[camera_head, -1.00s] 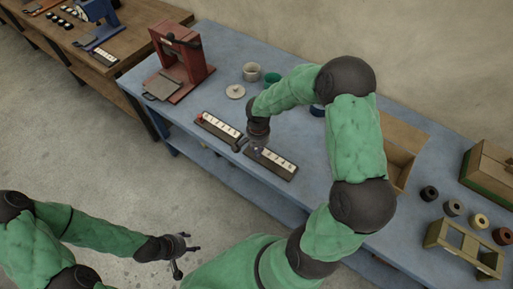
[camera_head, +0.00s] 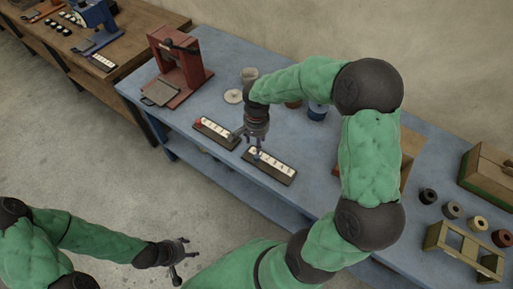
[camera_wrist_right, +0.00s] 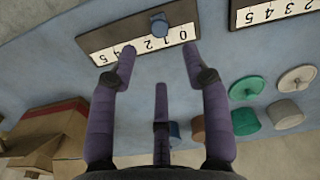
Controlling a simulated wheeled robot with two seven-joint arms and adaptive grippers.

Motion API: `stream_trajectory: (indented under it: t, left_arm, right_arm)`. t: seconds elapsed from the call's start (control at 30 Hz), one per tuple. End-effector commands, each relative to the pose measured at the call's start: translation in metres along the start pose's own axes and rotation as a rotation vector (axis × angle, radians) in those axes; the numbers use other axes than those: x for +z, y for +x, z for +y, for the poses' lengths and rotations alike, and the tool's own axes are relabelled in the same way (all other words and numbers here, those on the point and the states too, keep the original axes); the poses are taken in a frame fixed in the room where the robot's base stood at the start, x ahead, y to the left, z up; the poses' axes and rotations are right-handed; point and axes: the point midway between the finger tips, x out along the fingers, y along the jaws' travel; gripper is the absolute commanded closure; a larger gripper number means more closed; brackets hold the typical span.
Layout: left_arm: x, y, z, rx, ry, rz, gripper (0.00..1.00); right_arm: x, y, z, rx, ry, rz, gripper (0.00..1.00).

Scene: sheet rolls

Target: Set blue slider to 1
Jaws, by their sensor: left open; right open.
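The blue slider is a blue knob (camera_wrist_right: 159,23) on a dark board (camera_wrist_right: 95,42) with a white number strip. In the right wrist view the knob stands by the 1 and 2, near the 0 end; its exact mark is hard to tell. In the head view the board (camera_head: 269,167) lies near the table's front edge. My right gripper (camera_wrist_right: 160,58) is open, its fingers pointing at the board, with the knob beyond and between the fingertips. No contact shows. My left gripper (camera_head: 186,249) is open and empty, away from the table over the floor.
A second number board (camera_head: 215,133) with a red knob (camera_head: 198,122) lies to the left. A red press (camera_head: 180,60) stands behind it. Lidded pots, including a green one (camera_wrist_right: 246,88), and a cardboard box (camera_wrist_right: 45,130) are further back. Several rolls and a wooden rack (camera_head: 462,250) are at right.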

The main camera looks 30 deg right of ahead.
Motion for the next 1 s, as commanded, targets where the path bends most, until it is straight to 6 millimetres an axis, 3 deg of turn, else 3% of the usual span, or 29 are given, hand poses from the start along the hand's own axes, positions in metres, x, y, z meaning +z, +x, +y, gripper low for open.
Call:
stream_trajectory:
  t: [0.1,0.33,0.87,1.0]
  left_arm:
    - [0.0,0.0,0.0,0.0,0.0,0.0,0.44]
    - [0.0,0.0,0.0,0.0,0.0,0.0,0.44]
    - [0.0,0.0,0.0,0.0,0.0,0.0,0.44]
    - [0.0,0.0,0.0,0.0,0.0,0.0,0.44]
  right_arm:
    - [0.0,-0.018,0.0,-0.001,-0.002,0.002,0.52]
    - [0.0,-0.033,0.0,0.0,0.0,-0.001,0.52]
    - [0.0,-0.034,0.0,0.001,-0.001,-0.001,0.52]
    - [0.007,-0.023,-0.004,-0.008,-0.031,-0.018,0.52]
